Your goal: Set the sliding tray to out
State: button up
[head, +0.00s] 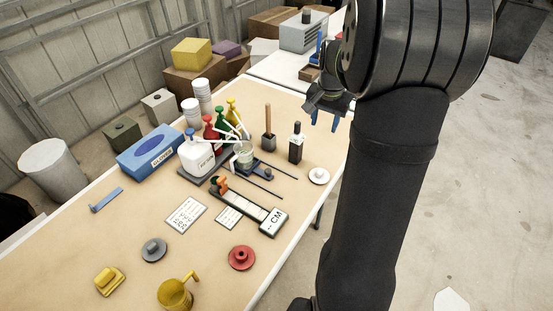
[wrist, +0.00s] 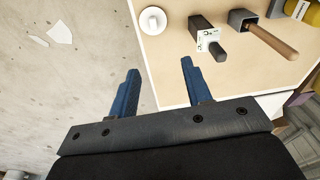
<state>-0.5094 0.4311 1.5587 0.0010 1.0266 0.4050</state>
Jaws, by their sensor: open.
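What looks like the sliding tray (head: 263,171) is a dark blue-grey plate in the head view, near the table's middle, with thin dark rods reaching right. A clear jar (head: 243,155) stands at its left end and hides part of it. I cannot tell its position along the rods. It does not show in the wrist view. My gripper (head: 325,117) is open and empty, above the table's far right edge, apart from the tray. In the wrist view its two blue fingers (wrist: 160,70) are spread with nothing between them.
A long device with a CM box (head: 273,222) lies in front.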

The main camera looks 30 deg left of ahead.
aim_at(268, 170)
jog(key=s+a+f+n+g, duration=0.1)
jog(key=s+a+f+n, duration=0.2)
jog(key=a, duration=0.5)
jog(key=s+a+f, duration=0.2)
jog(key=s+a, duration=0.2)
jog(key=a, duration=0.3)
jog(key=shift+h, duration=0.3)
notch_tip(268, 170, down, 18)
jog(key=shift+r, duration=0.25)
grip_shut()
